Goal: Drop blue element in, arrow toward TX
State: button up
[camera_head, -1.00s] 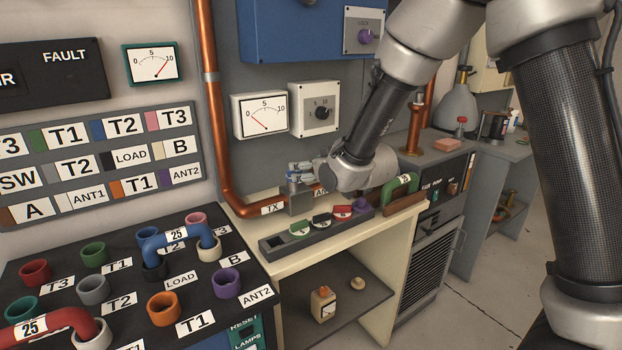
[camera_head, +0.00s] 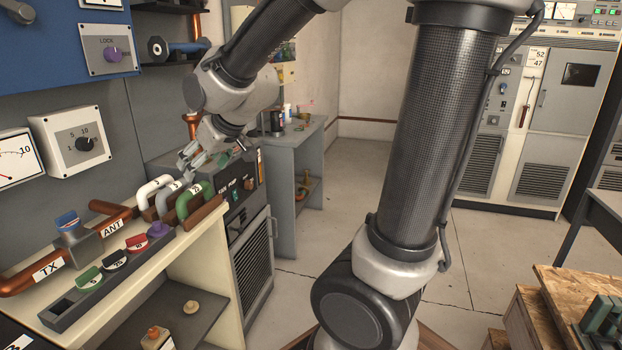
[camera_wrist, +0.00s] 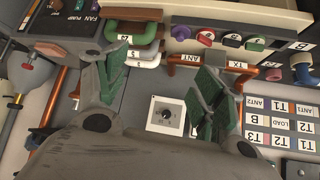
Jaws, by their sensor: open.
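The blue element (camera_head: 67,222) sits upright in the top of the grey line block (camera_head: 83,247), between the copper pipe labelled TX (camera_head: 47,268) and the pipe labelled ANT (camera_head: 113,228). A pale label with a red mark shows on it, but I cannot read which way its arrow points. My gripper (camera_head: 190,158) is open and empty, to the right of the block and above the U-shaped links. In the wrist view my gripper's (camera_wrist: 160,88) fingers are spread wide, and the right finger partly covers the TX–ANT line; the blue element cannot be made out there.
The element rack (camera_head: 72,308) in front holds green, black, red and purple elements; its left slot is empty. White, grey and green links (camera_head: 188,200) stand right of the block. A dial box (camera_head: 78,143) is on the wall behind.

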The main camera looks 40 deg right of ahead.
jog(key=s+d+m+g+h, duration=0.1)
jog(key=s+d+g, duration=0.1)
jog(key=s+d, duration=0.4)
jog(key=s+d+m+g+h, duration=0.1)
jog(key=s+d, duration=0.6)
jog(key=s, duration=1)
jog(key=shift+s+r+m+g+h, duration=0.3)
jog(key=shift+m+g, duration=0.2)
jog(key=shift+m, duration=0.1)
jog(key=shift+w, duration=0.1)
